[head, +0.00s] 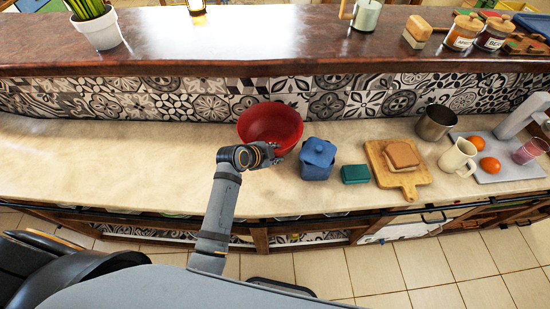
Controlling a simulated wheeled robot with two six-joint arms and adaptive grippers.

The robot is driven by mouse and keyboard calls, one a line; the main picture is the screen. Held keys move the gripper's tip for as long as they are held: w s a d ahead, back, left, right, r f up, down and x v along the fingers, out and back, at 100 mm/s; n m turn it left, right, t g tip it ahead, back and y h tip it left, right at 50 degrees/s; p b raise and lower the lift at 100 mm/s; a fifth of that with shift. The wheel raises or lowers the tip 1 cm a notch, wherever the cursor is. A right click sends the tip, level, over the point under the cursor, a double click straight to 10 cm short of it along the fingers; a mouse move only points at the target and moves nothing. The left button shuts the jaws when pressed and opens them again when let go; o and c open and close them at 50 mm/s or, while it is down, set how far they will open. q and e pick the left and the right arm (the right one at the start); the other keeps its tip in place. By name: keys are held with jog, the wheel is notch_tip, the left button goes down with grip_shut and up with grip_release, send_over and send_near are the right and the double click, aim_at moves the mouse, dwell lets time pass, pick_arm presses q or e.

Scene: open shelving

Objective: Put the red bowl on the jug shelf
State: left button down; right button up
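The red bowl (270,122) is at the back of the pale counter, left of the blue canister. My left gripper (266,154) is at the bowl's near side, by its rim. Its fingers are small and dark and partly hidden, so I cannot tell whether they grip the rim. I cannot tell whether the bowl rests on the counter or is slightly raised. A cream jug (458,157) stands on the counter at the right. A pale green handled vessel (366,14) stands on the upper brown ledge (270,48). No shelf is clearly marked as the jug shelf. My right gripper is out of view.
A blue canister (317,159), green box (355,174), board with bread (405,187), metal cup (436,123) and tray with oranges (512,170) fill the counter's right. The counter's left (100,160) is clear. A potted plant (101,32) and jars (463,32) stand on the ledge.

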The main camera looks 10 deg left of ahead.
pick_arm(q)
jog(key=s+f+v, duration=0.1)
jog(key=v, duration=0.7)
jog(key=s+d+b+v, duration=0.1)
jog(key=v, duration=0.7)
jog(key=shift+s+f, duration=0.2)
jog(key=shift+s, duration=0.3)
